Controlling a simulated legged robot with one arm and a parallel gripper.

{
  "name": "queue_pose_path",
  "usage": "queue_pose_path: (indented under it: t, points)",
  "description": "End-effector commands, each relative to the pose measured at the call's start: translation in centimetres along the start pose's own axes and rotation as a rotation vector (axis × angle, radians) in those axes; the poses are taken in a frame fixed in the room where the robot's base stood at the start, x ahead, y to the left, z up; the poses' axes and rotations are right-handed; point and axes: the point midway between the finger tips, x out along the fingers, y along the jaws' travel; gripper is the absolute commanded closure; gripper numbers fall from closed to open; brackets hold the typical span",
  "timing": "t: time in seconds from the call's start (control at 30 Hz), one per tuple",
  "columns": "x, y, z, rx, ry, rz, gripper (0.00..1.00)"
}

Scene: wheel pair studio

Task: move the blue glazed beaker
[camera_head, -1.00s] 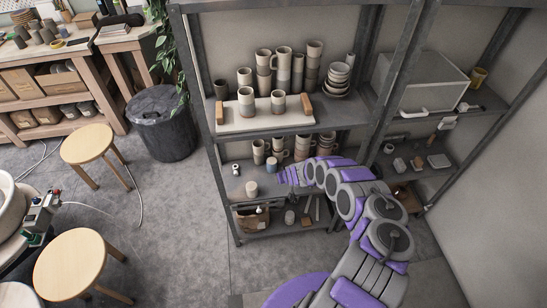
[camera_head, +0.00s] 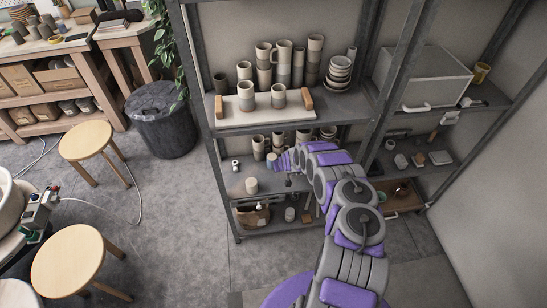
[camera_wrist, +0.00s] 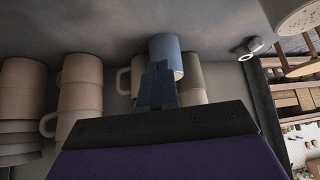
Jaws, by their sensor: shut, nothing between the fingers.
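The blue glazed beaker (camera_head: 271,160) stands on the middle shelf, partly hidden by my gripper (camera_head: 276,168) in the head view. In the wrist view the beaker (camera_wrist: 165,48) shows beyond my fingertips, its lower part in the picture partly covered by them. My gripper (camera_wrist: 157,80) is shut with nothing held. Its fingers overlap the beaker's outline; I cannot tell whether they touch it.
Stacked mugs (camera_wrist: 80,85) stand close behind the beaker, one beside it with a handle. A pale cup (camera_head: 251,185) stands on the shelf front, and a small white object (camera_head: 235,164) at left. A grey post (camera_head: 209,140) bounds the shelf's left. A board with mugs is above.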

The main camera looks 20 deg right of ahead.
Motion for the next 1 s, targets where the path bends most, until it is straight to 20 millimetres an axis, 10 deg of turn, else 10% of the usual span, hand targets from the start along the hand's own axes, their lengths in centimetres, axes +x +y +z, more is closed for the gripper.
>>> queue_pose_path:
  t: [1.0]
  points:
    - [2.8, -0.5, -4.1, -0.001, 0.013, -0.009, 1.0]
